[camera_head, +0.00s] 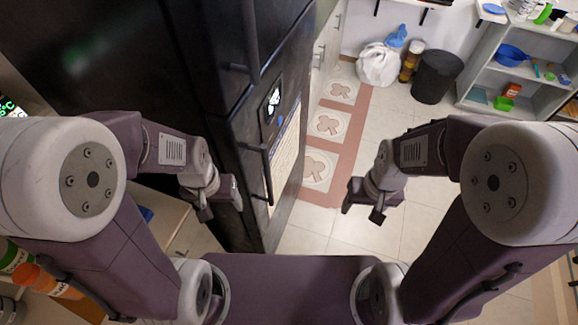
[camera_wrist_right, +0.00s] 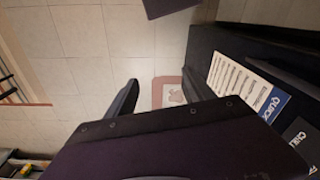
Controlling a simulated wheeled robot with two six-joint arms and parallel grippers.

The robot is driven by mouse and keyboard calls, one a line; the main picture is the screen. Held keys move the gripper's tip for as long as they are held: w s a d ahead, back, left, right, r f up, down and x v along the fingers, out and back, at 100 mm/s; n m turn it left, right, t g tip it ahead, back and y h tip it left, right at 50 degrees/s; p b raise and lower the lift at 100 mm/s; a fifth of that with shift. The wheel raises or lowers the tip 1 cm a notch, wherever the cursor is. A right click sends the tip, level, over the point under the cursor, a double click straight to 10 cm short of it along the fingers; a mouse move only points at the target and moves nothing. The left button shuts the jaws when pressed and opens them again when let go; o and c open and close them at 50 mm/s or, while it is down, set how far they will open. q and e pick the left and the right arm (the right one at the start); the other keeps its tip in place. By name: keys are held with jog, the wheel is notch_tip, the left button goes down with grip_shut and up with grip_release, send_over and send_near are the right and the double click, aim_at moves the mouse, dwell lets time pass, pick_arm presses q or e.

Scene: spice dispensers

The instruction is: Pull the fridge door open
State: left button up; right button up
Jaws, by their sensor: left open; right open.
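The black fridge (camera_head: 150,50) stands tall at the left and centre of the head view, its doors closed. A long dark upper handle (camera_head: 251,40) and a shorter lower handle (camera_head: 267,172) run along its front. My left gripper (camera_head: 221,207) is open and empty, near the fridge's lower part and left of the lower handle, with no visible contact. My right gripper (camera_head: 361,212) is open and empty over the floor, right of the fridge. In the right wrist view its fingers (camera_wrist_right: 160,88) are spread apart, and the fridge front (camera_wrist_right: 230,48) shows at the right.
Tiled floor (camera_head: 310,240) is clear right of the fridge. A black bin (camera_head: 437,77), a white bag (camera_head: 378,64) and a grey shelf (camera_head: 492,80) stand at the back right. A counter with bottles (camera_head: 45,280) lies at the lower left.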

aim_at(268, 178)
jog(key=s+f+m+b, duration=0.1)
jog(key=a+f+m+g+y+b, duration=0.1)
jog(key=f, duration=0.1)
jog(key=s+f+g+b, duration=0.1)
jog(key=f, duration=0.1)
jog(key=shift+s+a+f+m+b, duration=0.1)
jog(key=shift+s+a+m+b, duration=0.2)
jog(key=shift+s+a+m, duration=0.1)
jog(key=c, duration=0.3)
jog(key=a+f+m+g+y+b, duration=0.2)
jog(key=a+f+m+y+b, duration=0.2)
jog(key=a+m+y+b, duration=0.45)
jog(key=w+a+r+m+t+y+b, duration=0.5)
jog(key=w+r+m+t+y+b, duration=0.1)
jog(key=w+r+m+y, duration=0.3)
jog(key=shift+n+h, duration=0.55)
jog(key=shift+n, duration=0.2)
jog(key=a, duration=0.3)
jog(key=w+a, duration=0.1)
jog(key=a, duration=0.1)
jog(key=w+a, duration=0.1)
jog(key=a, duration=0.2)
jog(key=shift+w+a+f, duration=0.1)
jog(key=shift+w+a, duration=0.15)
jog(key=shift+a, duration=0.05)
grip_shut()
